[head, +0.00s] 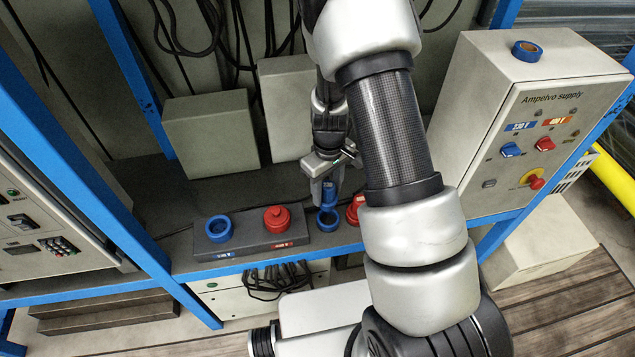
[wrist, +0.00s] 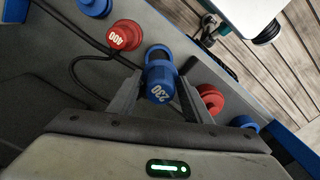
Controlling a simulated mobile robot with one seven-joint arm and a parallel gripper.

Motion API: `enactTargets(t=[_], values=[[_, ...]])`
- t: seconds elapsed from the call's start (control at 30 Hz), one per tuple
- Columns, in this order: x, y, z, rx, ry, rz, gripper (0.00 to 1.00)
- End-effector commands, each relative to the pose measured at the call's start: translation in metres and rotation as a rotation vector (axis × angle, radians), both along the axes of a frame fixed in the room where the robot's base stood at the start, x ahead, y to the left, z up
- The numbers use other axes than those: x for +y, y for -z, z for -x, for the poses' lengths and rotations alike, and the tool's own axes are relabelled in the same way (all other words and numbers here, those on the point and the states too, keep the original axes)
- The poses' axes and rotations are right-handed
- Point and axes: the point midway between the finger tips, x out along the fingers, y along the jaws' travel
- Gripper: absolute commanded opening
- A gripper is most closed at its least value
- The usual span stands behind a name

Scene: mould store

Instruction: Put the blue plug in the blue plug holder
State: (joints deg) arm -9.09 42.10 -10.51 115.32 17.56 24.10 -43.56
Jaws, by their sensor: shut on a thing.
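The blue plug (head: 329,194) is between the fingers of my gripper (head: 323,178), which is shut on it. In the wrist view it shows its "230" mark (wrist: 160,92), and the gripper (wrist: 160,84) has one finger on each side. A blue ring (head: 327,221) shows at its lower end; I cannot tell whether it is part of the plug. The blue plug holder (head: 219,229) looks like an open blue ring at the left of a dark grey block (head: 247,243), left of my gripper. It appears at the lower right in the wrist view (wrist: 245,123).
Another red plug (head: 355,208), marked 400 in the wrist view (wrist: 125,35), is close beside the blue plug. A control box (head: 530,120) stands at right, with blue tape (head: 526,50) on top. Blue posts frame the shelf.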

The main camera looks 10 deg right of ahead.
Motion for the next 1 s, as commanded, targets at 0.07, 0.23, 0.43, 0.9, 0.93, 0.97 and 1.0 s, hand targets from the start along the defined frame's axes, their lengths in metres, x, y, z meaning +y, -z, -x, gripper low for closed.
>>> enactTargets(t=[0.07, 0.23, 0.43, 0.9, 0.93, 0.97, 1.0], values=[[-0.002, 0.001, 0.001, 0.000, 0.004, 0.000, 0.18], [-0.003, 0.007, 0.002, 0.000, 0.004, 0.000, 0.18], [-0.003, 0.021, 0.002, 0.000, 0.006, 0.000, 0.18], [-0.003, 0.057, 0.002, 0.000, 0.005, 0.000, 0.18], [-0.003, 0.057, 0.002, 0.000, 0.005, 0.000, 0.18], [-0.003, 0.057, 0.002, 0.000, 0.005, 0.000, 0.18], [-0.003, 0.057, 0.002, 0.000, 0.005, 0.000, 0.18]])
